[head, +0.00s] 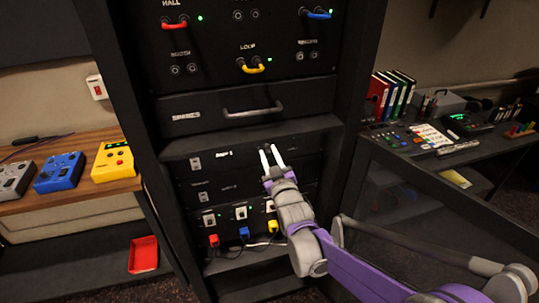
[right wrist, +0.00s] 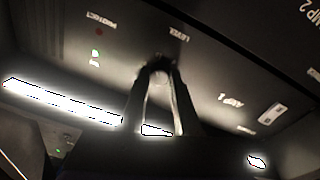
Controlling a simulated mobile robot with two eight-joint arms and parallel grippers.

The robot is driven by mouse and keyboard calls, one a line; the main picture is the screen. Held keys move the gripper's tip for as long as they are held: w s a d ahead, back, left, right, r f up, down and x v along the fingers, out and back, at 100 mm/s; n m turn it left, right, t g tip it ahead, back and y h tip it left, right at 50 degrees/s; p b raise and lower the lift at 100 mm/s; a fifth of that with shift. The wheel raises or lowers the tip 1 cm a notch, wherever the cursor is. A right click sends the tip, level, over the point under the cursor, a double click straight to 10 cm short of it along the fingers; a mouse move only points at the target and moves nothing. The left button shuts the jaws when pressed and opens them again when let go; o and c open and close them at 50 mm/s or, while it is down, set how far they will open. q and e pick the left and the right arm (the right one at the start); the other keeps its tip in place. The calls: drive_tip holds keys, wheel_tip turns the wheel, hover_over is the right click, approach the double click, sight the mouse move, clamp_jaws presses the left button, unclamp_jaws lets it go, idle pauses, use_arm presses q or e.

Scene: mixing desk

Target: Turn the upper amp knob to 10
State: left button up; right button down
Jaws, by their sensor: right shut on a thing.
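The upper amp (head: 222,165) is a black panel in the rack, labelled AMP 1. My right gripper (head: 269,149) reaches its right half, with pale fingers pointing at the panel. In the right wrist view, my right gripper (right wrist: 160,78) is shut on the dark upper amp knob (right wrist: 161,63), beside the LEVEL lettering. The fingers cover most of the knob, and its pointer and scale cannot be read. A red light and a green light show on the panel near the PROTECT lettering. My left gripper is not in view.
The lower amp (head: 228,188) sits just below, with white switches and red, blue and yellow plugs under it. A drawer with a grey handle (head: 252,112) is above. An open glass door (head: 420,215) stands at right, near my arm.

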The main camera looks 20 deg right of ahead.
drive_tip(key=shift+m, duration=1.5)
drive_tip(key=shift+m+h, duration=0.3)
drive_tip(key=shift+h, duration=0.1)
drive_tip(key=c, duration=0.6)
unclamp_jaws()
drive_tip(key=s, duration=1.1)
drive_tip(key=shift+a+f, duration=0.1)
drive_tip(key=shift+f, duration=0.3)
